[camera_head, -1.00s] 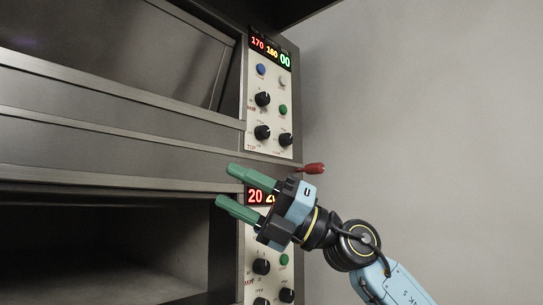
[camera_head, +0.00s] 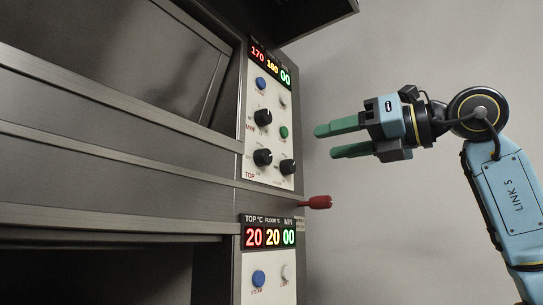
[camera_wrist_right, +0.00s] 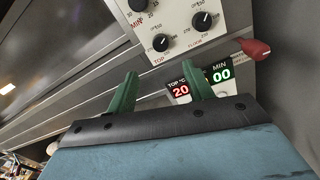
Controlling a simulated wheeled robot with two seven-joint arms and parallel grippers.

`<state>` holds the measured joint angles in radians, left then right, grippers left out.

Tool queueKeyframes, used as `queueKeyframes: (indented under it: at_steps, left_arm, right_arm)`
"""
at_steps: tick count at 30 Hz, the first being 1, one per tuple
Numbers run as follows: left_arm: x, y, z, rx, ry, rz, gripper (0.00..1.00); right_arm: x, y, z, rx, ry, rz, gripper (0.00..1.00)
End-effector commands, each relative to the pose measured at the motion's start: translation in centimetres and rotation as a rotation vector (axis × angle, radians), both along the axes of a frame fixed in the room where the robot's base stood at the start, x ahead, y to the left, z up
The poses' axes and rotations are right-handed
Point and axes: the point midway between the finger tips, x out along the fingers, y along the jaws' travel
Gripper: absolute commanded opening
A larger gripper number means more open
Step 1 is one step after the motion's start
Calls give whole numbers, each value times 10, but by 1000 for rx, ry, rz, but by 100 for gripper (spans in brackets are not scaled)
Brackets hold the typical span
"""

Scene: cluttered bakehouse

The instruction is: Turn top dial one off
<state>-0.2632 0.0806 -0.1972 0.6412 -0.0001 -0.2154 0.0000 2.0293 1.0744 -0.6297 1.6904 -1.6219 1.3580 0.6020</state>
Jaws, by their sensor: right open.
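The upper oven control panel (camera_head: 271,184) carries several black dials. The dial by the red TOP label (camera_head: 262,157) is at lower left, with another dial (camera_head: 287,167) to its right and a third dial (camera_head: 263,117) above. In the right wrist view, the TOP dial (camera_wrist_right: 161,42) and its right neighbour (camera_wrist_right: 202,22) show beyond the fingers. My right gripper (camera_head: 328,142) has green fingers, open and empty, pointing left towards the panel. It appears to the right of the dials, apart from them. My left gripper is out of view.
A red-tipped handle (camera_head: 318,202) sticks out to the right below the upper panel. A lower display (camera_head: 269,237) reads 20, 20, 00; the upper display (camera_head: 270,64) reads 170, 180, 00. A dark overhang (camera_head: 310,15) is above. The grey wall side is clear.

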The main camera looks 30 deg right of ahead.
Motion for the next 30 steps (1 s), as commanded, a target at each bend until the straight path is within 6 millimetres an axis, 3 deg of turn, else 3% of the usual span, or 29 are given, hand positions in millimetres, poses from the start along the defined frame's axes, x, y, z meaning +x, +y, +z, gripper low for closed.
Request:
queueKeyframes:
  at_steps: [1, 3, 7, 12, 18, 30]
  left_arm:
    - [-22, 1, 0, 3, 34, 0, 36]
    - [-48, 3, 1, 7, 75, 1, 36]
    - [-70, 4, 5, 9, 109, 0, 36]
    - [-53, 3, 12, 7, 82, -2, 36]
    - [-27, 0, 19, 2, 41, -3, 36]
    - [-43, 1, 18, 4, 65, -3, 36]
  right_arm:
    - [10, 5, -1, -1, 5, 3, 52]
    - [23, 12, 0, -2, 7, 4, 52]
    - [50, 24, 0, -2, 7, 5, 52]
    - [80, 38, 0, -2, 6, 4, 52]
    - [102, 48, 0, -1, 3, 4, 52]
    - [108, 50, -1, -1, 2, 4, 52]
